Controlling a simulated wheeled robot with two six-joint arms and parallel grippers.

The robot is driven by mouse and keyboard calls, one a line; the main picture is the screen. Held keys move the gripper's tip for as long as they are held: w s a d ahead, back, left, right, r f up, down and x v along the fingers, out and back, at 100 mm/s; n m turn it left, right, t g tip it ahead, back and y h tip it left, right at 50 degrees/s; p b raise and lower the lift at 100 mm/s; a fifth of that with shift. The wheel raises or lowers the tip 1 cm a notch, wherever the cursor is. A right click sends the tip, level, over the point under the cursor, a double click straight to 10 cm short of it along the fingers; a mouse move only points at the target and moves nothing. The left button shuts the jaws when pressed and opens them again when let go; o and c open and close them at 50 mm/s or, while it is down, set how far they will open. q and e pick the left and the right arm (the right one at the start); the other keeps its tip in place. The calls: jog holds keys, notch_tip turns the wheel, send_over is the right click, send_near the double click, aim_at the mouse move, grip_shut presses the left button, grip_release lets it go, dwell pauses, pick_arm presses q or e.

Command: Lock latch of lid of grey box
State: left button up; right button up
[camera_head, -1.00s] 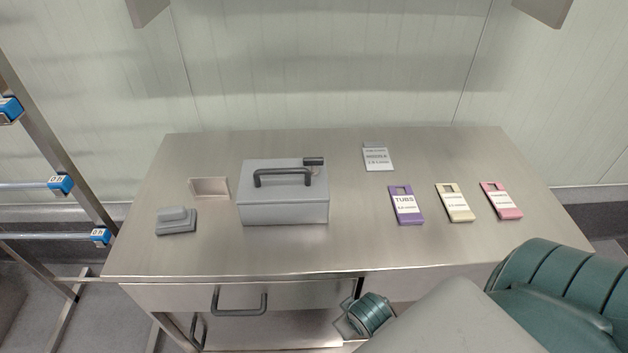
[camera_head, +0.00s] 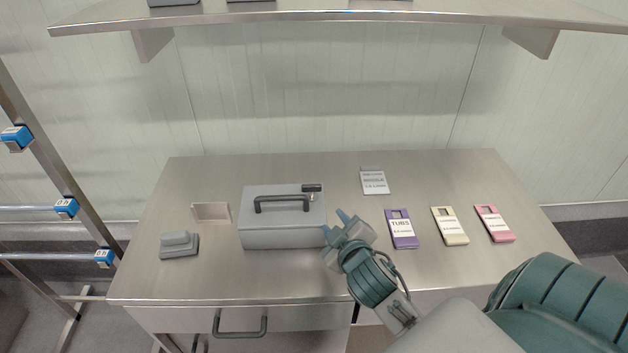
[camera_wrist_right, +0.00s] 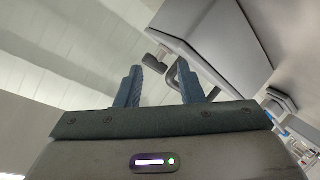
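The grey box (camera_head: 283,236) stands on the steel table with its lid down. A dark handle (camera_head: 281,200) lies on the lid. A small dark latch (camera_head: 312,188) sits at the lid's back right. My right gripper (camera_head: 333,226) is open and empty, just right of the box's front right side. In the right wrist view its two fingers (camera_wrist_right: 160,85) are apart, with the box (camera_wrist_right: 222,50), the handle (camera_wrist_right: 180,78) and the latch (camera_wrist_right: 155,62) beyond them. I cannot tell whether the latch is locked. My left gripper is not in view.
A grey block (camera_head: 179,246) and a small plate (camera_head: 211,212) are left of the box. Purple (camera_head: 402,230), cream (camera_head: 450,226) and pink (camera_head: 494,224) cards lie right; a grey card (camera_head: 373,181) lies behind. A shelf (camera_head: 320,17) spans above the steel table (camera_head: 220,285).

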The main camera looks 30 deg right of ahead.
jog(key=w+r+n+t+y, duration=0.1)
jog(key=w+r+n+t, duration=0.45)
jog(key=r, duration=0.45)
jog(key=w+a+r+n+t+y, duration=0.35)
jog(key=a+r+n+y, duration=0.5)
jog(key=n+y, duration=0.6)
jog(key=n+g+h, duration=0.7)
jog(key=n+g, duration=1.3)
jog(key=n, duration=0.3)
send_near(312, 185)
jog(key=p+x, duration=0.2)
jog(key=x, duration=0.5)
jog(key=shift+a+p, duration=0.1)
jog(key=shift+p, duration=0.3)
jog(key=shift+x, duration=0.8)
grip_shut()
